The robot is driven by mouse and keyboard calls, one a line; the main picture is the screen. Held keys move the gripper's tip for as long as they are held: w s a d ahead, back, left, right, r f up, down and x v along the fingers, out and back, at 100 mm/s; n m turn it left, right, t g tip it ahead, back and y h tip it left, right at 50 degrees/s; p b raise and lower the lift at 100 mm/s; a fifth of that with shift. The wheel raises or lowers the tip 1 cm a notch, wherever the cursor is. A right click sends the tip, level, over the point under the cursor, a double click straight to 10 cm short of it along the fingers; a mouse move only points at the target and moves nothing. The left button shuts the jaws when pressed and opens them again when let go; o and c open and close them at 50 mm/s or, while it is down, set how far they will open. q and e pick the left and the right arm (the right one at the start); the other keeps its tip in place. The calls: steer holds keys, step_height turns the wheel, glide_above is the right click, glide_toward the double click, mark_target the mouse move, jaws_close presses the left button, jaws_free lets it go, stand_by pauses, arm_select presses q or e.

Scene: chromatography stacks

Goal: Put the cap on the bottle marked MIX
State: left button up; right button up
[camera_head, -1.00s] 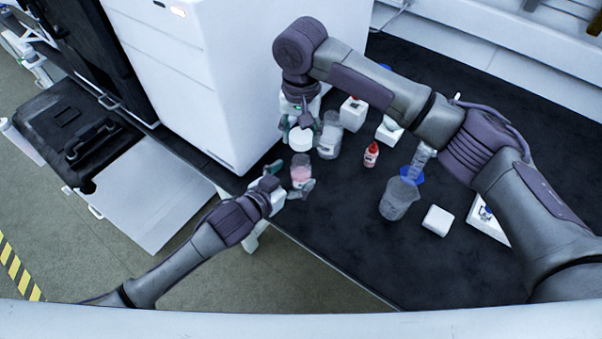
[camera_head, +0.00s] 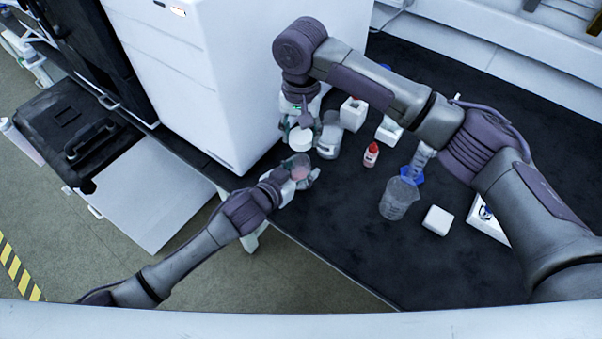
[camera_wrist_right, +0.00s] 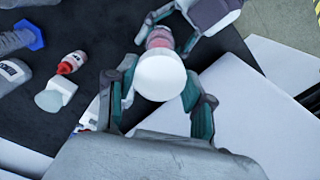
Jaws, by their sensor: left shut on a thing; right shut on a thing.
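My right gripper (camera_head: 300,126) is shut on a round white cap (camera_head: 300,139). In the right wrist view the cap (camera_wrist_right: 161,76) sits between the two fingers of that gripper (camera_wrist_right: 158,90). My left gripper (camera_head: 302,180) is shut on a clear bottle (camera_head: 298,163) with pink contents, just below the cap in the head view. In the right wrist view the bottle (camera_wrist_right: 160,38) is partly hidden behind the cap, with my left gripper (camera_wrist_right: 168,24) around it. Its mouth is hidden there, so I cannot tell whether cap and bottle touch. No MIX marking is readable.
A clear labelled bottle (camera_head: 329,140) stands close beside the cap. A tall white cabinet (camera_head: 225,80) is at left.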

arm_select(q)
jaws_close()
arm_select(e)
glide_above(301, 157)
steer(key=s, duration=0.2)
steer(key=shift+w+f, duration=0.2)
steer(key=shift+f, duration=2.3)
steer(key=shift+f, duration=0.9)
steer(key=shift+f, duration=0.55)
